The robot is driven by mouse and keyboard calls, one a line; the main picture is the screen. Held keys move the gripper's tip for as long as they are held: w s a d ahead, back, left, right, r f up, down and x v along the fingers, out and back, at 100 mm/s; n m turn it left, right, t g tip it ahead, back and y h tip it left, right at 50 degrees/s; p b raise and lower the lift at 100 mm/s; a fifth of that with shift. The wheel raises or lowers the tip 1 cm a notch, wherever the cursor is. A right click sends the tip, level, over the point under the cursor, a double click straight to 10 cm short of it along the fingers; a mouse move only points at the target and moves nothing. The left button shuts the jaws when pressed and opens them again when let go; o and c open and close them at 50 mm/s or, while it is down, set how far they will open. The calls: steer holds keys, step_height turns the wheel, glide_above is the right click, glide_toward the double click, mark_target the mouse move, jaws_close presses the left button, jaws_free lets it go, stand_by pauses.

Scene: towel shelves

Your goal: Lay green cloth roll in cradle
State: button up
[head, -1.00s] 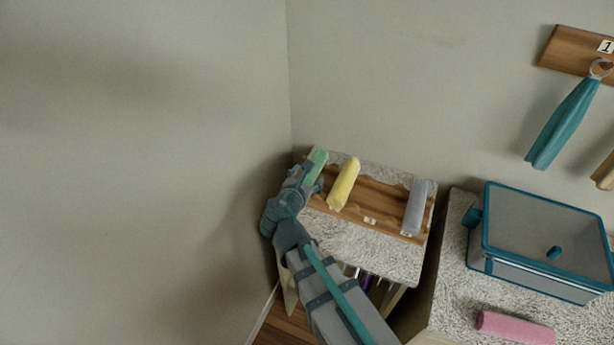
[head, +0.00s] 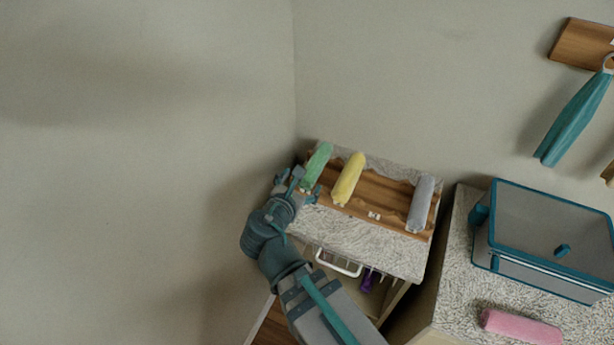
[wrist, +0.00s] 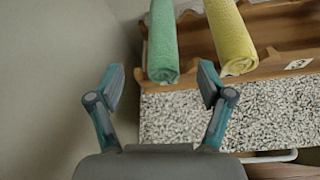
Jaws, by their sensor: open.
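The green cloth roll (head: 318,166) lies in the left end of the wooden cradle rack (head: 383,193), beside the yellow roll (head: 348,180). In the wrist view the green roll (wrist: 162,45) rests on the rack with its near end at the front rail. My gripper (head: 297,183) is open and empty, just in front of the green roll's near end. In the wrist view its two fingers (wrist: 160,88) are spread wide and apart from the roll. The rack's slot beneath the green roll is mostly hidden.
A grey roll (head: 421,204) lies at the rack's right end. The speckled counter (head: 360,233) is clear in front. A wall stands close on the left. A teal-edged box (head: 550,235) and a pink roll (head: 522,327) sit on the right counter. A white handle (head: 338,263) shows below.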

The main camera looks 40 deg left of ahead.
steer(key=shift+b+v, duration=1.2)
steer(key=shift+b, duration=0.65)
steer(key=shift+s, duration=0.1)
